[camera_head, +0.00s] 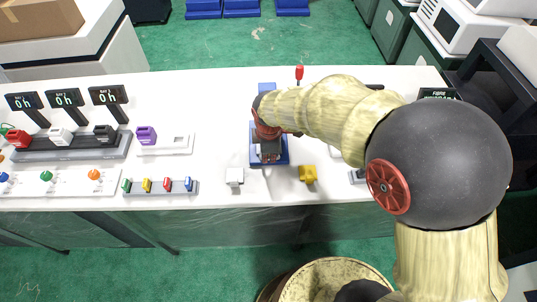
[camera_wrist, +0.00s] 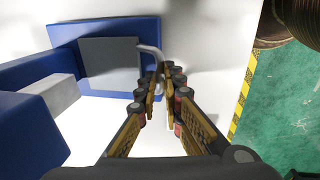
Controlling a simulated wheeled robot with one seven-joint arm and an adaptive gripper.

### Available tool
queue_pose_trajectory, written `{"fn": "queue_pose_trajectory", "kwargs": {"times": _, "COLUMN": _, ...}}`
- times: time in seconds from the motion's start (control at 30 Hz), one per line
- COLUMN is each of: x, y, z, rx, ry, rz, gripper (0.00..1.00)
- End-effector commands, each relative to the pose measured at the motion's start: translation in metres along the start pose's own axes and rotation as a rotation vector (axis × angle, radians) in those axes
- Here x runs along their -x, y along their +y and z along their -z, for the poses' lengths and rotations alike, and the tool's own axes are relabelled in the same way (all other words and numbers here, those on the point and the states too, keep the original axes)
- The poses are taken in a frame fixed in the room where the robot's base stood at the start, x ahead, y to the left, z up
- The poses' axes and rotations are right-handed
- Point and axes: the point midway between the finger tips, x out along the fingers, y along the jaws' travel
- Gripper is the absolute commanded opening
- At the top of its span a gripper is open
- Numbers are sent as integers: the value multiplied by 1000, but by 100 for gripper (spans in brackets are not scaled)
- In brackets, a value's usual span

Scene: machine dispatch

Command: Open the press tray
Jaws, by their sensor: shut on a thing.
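The blue press (camera_head: 285,156) stands on the white table near its middle, mostly hidden under my arm in the head view. In the wrist view its blue frame (camera_wrist: 60,34) surrounds a flat grey plate (camera_wrist: 110,62), which I take to be the tray. A thin pale bent handle (camera_wrist: 150,48) stands at the plate's right side. My gripper (camera_wrist: 160,85) is shut on this handle, with the fingers on both sides of it. My gripper (camera_head: 268,152) also shows in the head view over the front of the press.
A rack with colored pieces (camera_head: 160,194) lies to the left. The table's front edge is close.

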Motion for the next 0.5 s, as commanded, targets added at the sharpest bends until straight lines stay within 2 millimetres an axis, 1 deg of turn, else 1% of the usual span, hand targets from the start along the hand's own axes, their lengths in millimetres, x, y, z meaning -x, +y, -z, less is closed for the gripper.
{"fn": "queue_pose_trajectory", "kwargs": {"times": 0.37, "x": 0, "y": 0, "z": 0, "rx": 0, "ry": 0, "rz": 0, "gripper": 0}}
{"fn": "queue_pose_trajectory", "kwargs": {"times": 0.47, "x": 2, "y": -5, "z": 0, "rx": 0, "ry": 0, "rz": -1, "gripper": 0}}
{"fn": "queue_pose_trajectory", "kwargs": {"times": 0.5, "x": 4, "y": -10, "z": 1, "rx": 0, "ry": 1, "rz": 0, "gripper": 0}}
